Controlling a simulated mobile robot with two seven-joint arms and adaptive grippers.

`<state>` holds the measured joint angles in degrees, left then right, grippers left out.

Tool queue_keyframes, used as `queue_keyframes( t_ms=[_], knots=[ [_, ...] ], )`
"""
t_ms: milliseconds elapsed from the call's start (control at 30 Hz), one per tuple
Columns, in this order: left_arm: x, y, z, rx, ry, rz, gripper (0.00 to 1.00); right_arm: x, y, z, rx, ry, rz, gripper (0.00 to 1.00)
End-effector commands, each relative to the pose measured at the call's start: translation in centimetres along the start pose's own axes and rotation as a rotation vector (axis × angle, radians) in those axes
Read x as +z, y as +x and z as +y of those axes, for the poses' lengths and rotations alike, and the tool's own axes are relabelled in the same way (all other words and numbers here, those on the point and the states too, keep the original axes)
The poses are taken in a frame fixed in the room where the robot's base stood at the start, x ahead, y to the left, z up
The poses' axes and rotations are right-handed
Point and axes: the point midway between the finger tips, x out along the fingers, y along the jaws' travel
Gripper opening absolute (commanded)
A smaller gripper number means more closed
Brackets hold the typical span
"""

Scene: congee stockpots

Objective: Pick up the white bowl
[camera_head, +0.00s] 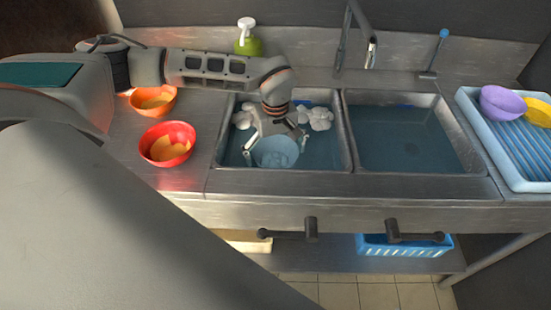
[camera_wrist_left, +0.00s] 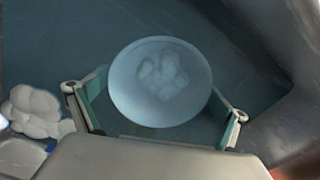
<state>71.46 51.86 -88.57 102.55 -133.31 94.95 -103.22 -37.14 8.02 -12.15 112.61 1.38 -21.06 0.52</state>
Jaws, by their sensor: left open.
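The white bowl (camera_head: 275,152) looks pale blue-white and sits in the water of the left sink basin. In the left wrist view the bowl (camera_wrist_left: 160,82) is round, with pale lumps like foam showing inside it. My left gripper (camera_head: 275,146) reaches down into the left basin over the bowl. Its fingers are spread, one on each side of the bowl, as the left wrist view also shows (camera_wrist_left: 163,108). I cannot tell whether the fingers touch the rim. My right gripper is in neither view.
White foam (camera_head: 318,117) floats in the left basin. The right basin (camera_head: 412,140) holds water. An orange bowl (camera_head: 153,101) and a red bowl (camera_head: 167,144) stand on the left counter. A blue rack (camera_head: 497,150) with purple and yellow bowls is at right. A tap (camera_head: 371,52) stands behind.

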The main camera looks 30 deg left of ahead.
Motion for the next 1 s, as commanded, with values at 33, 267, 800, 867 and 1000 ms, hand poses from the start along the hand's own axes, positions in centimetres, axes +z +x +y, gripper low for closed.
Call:
queue_keyframes(
  t_ms=[33,267,800,867,1000],
  knots=[
    [0.0,0.0,0.0,0.0,0.0,0.0,1.0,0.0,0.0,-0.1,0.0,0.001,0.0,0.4],
    [0.0,0.0,0.0,0.0,0.0,0.0,0.67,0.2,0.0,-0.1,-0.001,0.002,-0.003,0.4],
    [-0.1,-1.8,0.0,0.001,-0.002,0.001,0.63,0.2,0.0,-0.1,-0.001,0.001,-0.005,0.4],
    [-0.1,-2.7,0.1,0.003,-0.001,0.002,0.63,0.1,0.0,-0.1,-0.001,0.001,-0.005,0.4],
    [-0.1,-5.8,0.1,0.005,0.0,0.004,0.63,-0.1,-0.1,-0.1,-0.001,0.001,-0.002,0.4]
  ],
)
